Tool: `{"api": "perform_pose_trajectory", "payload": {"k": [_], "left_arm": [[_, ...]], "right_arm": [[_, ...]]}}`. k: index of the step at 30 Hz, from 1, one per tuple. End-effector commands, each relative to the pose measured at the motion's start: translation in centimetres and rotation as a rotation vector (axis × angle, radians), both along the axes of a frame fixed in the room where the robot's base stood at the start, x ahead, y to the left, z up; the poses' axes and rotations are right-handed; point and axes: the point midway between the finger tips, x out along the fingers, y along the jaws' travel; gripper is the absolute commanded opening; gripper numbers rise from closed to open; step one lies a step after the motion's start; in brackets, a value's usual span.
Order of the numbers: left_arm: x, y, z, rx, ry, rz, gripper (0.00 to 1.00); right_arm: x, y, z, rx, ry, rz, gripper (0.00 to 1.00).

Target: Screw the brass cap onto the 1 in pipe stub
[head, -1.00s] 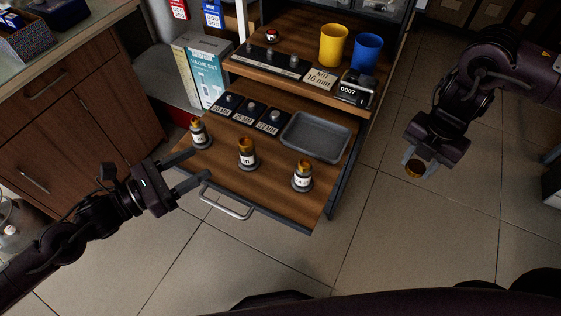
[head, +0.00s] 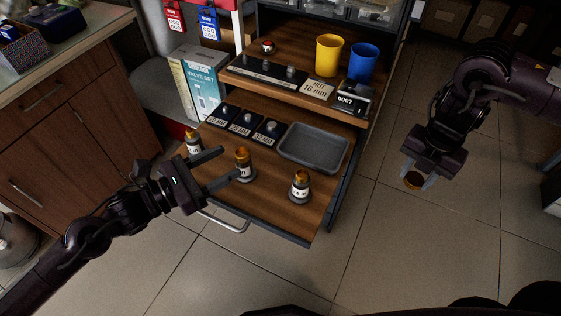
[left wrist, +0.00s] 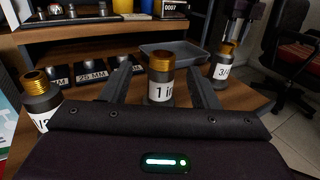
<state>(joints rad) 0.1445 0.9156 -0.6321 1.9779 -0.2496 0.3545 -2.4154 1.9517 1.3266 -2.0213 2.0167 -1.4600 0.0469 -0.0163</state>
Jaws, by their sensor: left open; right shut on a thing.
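The 1 in pipe stub (head: 243,166) stands upright in the middle of the wooden drawer, with a brass threaded top. In the left wrist view the stub (left wrist: 161,82), labelled "1 in", stands between the two fingers of my left gripper (left wrist: 160,85). My left gripper (head: 224,168) is open, its fingers reaching toward the stub; I cannot tell if they touch it. My right gripper (head: 414,181) is shut on the brass cap (head: 413,179), held over the floor right of the drawer.
Another stub (head: 194,142) stands left in the drawer, and the 3/4 stub (head: 300,187) stands right. A grey tray (head: 313,148) and several small black labelled blocks (head: 245,123) lie behind. A yellow cup (head: 328,55) and blue cup (head: 362,62) stand on the upper shelf.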

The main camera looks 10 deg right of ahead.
Motion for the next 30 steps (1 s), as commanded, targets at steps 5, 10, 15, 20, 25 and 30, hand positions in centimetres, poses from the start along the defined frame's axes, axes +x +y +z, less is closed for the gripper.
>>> {"api": "perform_pose_trajectory", "payload": {"k": [5, 10, 15, 20, 25, 30], "left_arm": [[0.0, -0.1, 0.0, 0.002, 0.001, 0.001, 0.55], [0.1, -0.3, -0.1, 0.000, 0.001, 0.001, 0.55], [0.9, -2.5, -0.8, -0.004, 0.000, 0.000, 0.55], [1.8, -4.4, -0.9, -0.003, 0.000, 0.000, 0.55], [2.0, -4.9, -1.0, 0.001, 0.000, 0.001, 0.55], [2.0, -4.9, -1.0, 0.001, 0.000, 0.001, 0.55]], "right_arm": [[0.0, 0.0, 0.0, 0.000, 0.000, 0.000, 0.14], [0.0, 0.0, -0.1, 0.000, 0.000, 0.000, 0.14], [0.0, 0.0, -0.6, 0.000, 0.000, 0.000, 0.14], [0.0, 0.0, -0.7, 0.000, 0.000, 0.000, 0.14], [0.0, 0.0, -0.7, 0.000, 0.000, 0.000, 0.14], [0.0, 0.0, -0.7, 0.000, 0.000, 0.000, 0.14]]}}
